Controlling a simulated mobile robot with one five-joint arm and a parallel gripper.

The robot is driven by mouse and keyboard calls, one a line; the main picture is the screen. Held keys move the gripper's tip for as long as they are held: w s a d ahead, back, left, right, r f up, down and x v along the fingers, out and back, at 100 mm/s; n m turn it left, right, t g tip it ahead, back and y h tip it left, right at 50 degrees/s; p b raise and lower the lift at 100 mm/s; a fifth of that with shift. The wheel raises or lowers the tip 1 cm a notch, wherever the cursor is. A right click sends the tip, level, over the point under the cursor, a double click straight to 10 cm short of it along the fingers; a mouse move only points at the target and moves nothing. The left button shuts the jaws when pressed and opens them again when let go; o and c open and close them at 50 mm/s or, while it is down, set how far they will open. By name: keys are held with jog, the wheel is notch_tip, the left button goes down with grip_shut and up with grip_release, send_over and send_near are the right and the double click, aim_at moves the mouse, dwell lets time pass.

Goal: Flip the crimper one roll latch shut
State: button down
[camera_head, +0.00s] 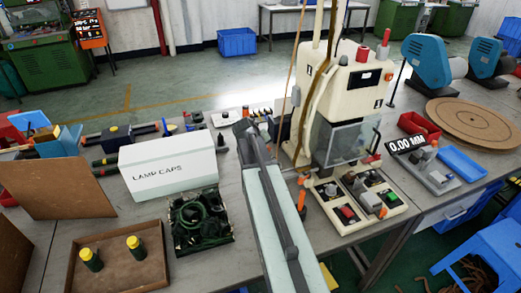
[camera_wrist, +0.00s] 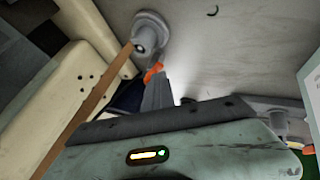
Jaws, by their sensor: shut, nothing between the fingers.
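Crimper one is the tall cream machine (camera_head: 349,88) with a "1" on its face, at the centre right of the head view. In the wrist view its cream body (camera_wrist: 108,45) fills the upper left. A small orange piece (camera_wrist: 153,73) shows there just below a grey round part (camera_wrist: 151,32); I cannot tell for sure whether it is the roll latch or how it is set. My gripper (camera_wrist: 157,92) is shut and empty, its tips close to the orange piece; contact cannot be told. In the head view my arm hides the gripper's tips.
A brown strip (camera_wrist: 88,107) runs diagonally beside the machine. A white lamp caps box (camera_head: 168,165) and a black crate of cables (camera_head: 201,240) stand left of my arm. Control panels (camera_head: 345,217) lie to its right. A tray with two yellow-topped pieces (camera_head: 150,280) is at front left.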

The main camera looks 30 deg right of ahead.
jog(key=shift+w+d, duration=0.1)
jog(key=shift+d, duration=0.2)
jog(key=shift+w, duration=0.7)
jog(key=w+a+r+p, duration=0.5)
jog(key=a+r+p, duration=0.3)
jog(key=shift+w+a, duration=0.15)
jog(key=shift+a, duration=0.25)
jog(key=shift+f, duration=0.1)
